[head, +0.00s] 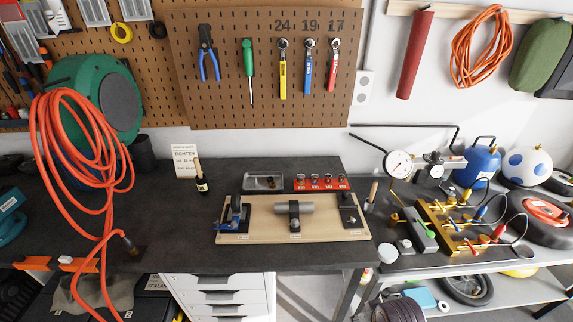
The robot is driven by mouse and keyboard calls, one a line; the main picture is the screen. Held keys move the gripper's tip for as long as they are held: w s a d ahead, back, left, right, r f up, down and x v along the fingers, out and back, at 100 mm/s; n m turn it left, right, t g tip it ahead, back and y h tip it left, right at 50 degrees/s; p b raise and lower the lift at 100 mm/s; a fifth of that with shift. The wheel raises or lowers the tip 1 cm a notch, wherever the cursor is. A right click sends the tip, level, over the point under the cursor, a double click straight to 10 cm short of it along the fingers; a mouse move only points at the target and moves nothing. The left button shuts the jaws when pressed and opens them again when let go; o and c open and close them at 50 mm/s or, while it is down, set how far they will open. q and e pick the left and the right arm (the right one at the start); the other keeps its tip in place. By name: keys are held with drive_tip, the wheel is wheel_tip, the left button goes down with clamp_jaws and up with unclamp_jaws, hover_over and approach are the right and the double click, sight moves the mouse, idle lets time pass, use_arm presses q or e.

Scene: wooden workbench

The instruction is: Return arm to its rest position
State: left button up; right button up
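Neither of my arms nor grippers shows in the head view. A light wooden board (330,231) lies on the dark workbench (225,178) in the middle. It bears a blue clamp-like fixture (236,212) at the left, a grey cylinder in a black holder (294,208) in the middle, and a black fixture (348,212) at the right. Pliers (207,55), a green screwdriver (248,60) and yellow (283,75), blue (307,75) and red (333,75) wrenches hang on the pegboard (225,100) behind. The wrenches hang under the numbers 24, 19 and 17.
A metal tray (263,181) and a red rack (322,184) stand behind the board. A small bottle with a brush handle (201,180) stands left. An orange hose (75,180) hangs at the left. A gauge (398,163) and yellow manifold (450,225) crowd the right. Bench left of the board is mostly clear.

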drive_tip(key=s+d+f+g+b, duration=0.1)
drive_tip(key=s+f+b, duration=0.1)
drive_tip(key=f, duration=1.5)
drive_tip(key=s+f+b, duration=0.3)
drive_tip(key=f, duration=1.4)
drive_tip(key=s+d+f+b, duration=0.2)
drive_tip(key=s+f, duration=0.8)
drive_tip(key=f, duration=0.1)
drive_tip(key=s+d+f+g+b, duration=0.1)
drive_tip(key=s+d+f+b, duration=0.1)
drive_tip(key=s+f, duration=0.8)
drive_tip(key=shift+s+d+f+n, duration=0.25)
drive_tip(key=shift+d+f+n, duration=0.05)
drive_tip(key=shift+d+f, duration=0.35)
